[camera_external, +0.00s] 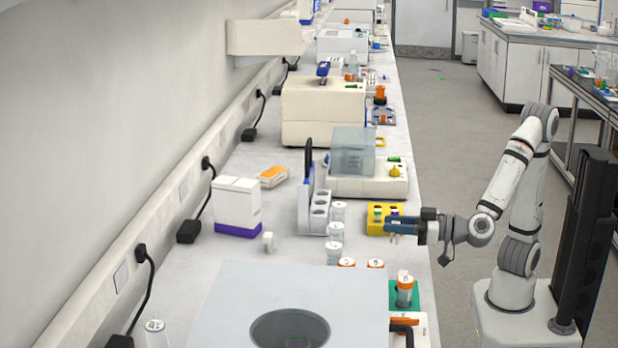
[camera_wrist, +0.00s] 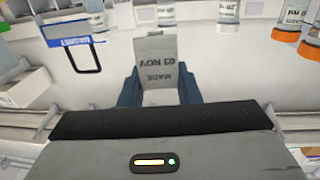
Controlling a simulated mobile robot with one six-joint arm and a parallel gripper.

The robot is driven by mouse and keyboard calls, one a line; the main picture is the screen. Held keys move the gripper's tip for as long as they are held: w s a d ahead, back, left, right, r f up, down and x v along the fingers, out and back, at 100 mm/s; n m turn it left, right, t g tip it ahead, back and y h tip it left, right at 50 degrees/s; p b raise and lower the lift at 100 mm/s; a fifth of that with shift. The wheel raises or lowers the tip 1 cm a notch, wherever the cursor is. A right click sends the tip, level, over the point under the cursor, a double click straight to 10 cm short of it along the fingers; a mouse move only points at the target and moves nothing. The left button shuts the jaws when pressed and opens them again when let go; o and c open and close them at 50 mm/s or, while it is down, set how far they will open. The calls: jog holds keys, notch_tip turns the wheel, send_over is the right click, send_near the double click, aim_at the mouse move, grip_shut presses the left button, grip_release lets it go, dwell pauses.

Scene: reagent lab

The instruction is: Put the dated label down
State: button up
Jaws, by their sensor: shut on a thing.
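The dated label (camera_wrist: 155,60) is a small pale card with dark print, upside down in the wrist view, reading "MADE NOV 03". My gripper (camera_wrist: 158,90) is shut on it, with a blue finger at each side. In the external view my gripper (camera_external: 398,226) reaches in from the right over the bench (camera_external: 290,248), beside the yellow rack (camera_external: 377,222). The label is too small there to make out clearly. I cannot tell whether its lower edge touches the bench.
Clear jars (camera_external: 335,230) stand left of the yellow rack. Orange-capped bottles (camera_external: 404,290) stand nearer the camera, one on a green mat. A grey box with a round opening (camera_external: 235,310) fills the front. A white and purple carton (camera_external: 238,207) stands near the wall.

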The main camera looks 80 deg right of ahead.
jog(key=w+d+r+m+h+p, duration=0.1)
jog(key=w+r+p, duration=0.5)
jog(key=w, duration=0.5)
jog(key=w+r+m+h+p, duration=0.15)
jog(key=w+r+p, duration=0.25)
jog(key=w+r, duration=0.55)
jog(key=w+d+r+g+h+p, duration=0.15)
jog(key=w+d+p, duration=0.45)
jog(key=w, duration=0.7)
jog(key=h+p, duration=0.1)
jog(key=p, duration=0.1)
send_over(236, 181)
notch_tip(236, 181, down, 4)
jog(key=shift+m, duration=0.35)
jog(key=shift+f, duration=2.7)
